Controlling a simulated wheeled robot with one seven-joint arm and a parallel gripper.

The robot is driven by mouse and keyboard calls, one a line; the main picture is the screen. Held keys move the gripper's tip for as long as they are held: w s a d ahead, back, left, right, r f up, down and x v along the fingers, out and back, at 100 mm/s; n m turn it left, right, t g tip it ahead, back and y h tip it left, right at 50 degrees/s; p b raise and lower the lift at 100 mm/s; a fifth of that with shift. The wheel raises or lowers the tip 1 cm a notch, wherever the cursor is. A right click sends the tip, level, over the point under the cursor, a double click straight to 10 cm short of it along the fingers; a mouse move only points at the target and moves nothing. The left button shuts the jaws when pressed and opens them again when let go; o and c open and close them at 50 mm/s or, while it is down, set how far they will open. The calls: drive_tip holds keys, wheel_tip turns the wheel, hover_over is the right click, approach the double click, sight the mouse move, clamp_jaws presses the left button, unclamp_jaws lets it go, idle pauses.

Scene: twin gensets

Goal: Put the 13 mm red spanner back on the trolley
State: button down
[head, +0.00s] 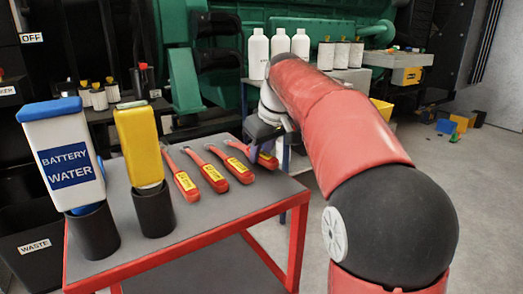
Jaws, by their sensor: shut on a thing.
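The trolley (235,222) is a red-framed table with a grey top, at the left and middle of the head view. Three red spanners with yellow labels lie side by side on it: one on the left (187,188), one in the middle (213,178) and one on the right (238,168). Their sizes are too small to read. My gripper (266,143) is at the trolley's far right edge, shut on another red spanner (266,161) with a yellow label. My arm and gripper hide part of it. I cannot tell whether it touches the top.
A battery water bottle (66,155) and a yellow bottle (140,145) stand in black holders at the trolley's left. White bottles (280,46) stand on a bench behind my arm. Green machinery (182,60) is behind the trolley. Grey floor (480,200) is open at right.

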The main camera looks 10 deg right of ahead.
drive_tip(key=shift+f+b, duration=0.45)
drive_tip(key=shift+f, duration=0.15)
drive_tip(key=c, duration=1.1)
unclamp_jaws()
drive_tip(key=shift+o, duration=0.2)
drive_tip(key=shift+r, duration=0.1)
wheel_tip(320, 180, up, 3)
drive_tip(key=p, duration=0.3)
drive_tip(key=shift+r+p, duration=0.3)
drive_tip(key=shift+r, duration=1.65)
